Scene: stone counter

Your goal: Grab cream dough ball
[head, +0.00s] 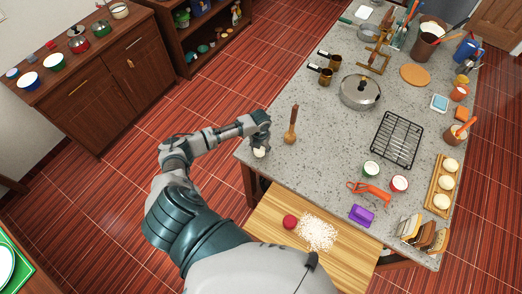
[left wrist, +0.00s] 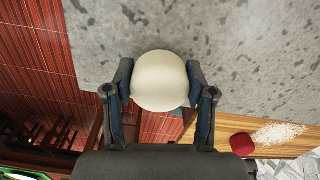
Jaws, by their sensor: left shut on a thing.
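The cream dough ball (left wrist: 160,80) is round and pale in the left wrist view, between the two fingers of my left gripper (left wrist: 160,92). The fingers touch it on both sides, so the gripper is shut on it. In the head view, my left gripper (head: 259,138) is at the left edge of the stone counter (head: 330,130), and the ball (head: 259,152) shows small and pale below its fingers. I cannot tell whether the ball touches the counter. My right gripper does not show.
A wooden brush or pestle (head: 291,124) stands just right of the gripper. A pot (head: 360,91), a black rack (head: 397,139) and a tray of pale balls (head: 433,196) are further right.

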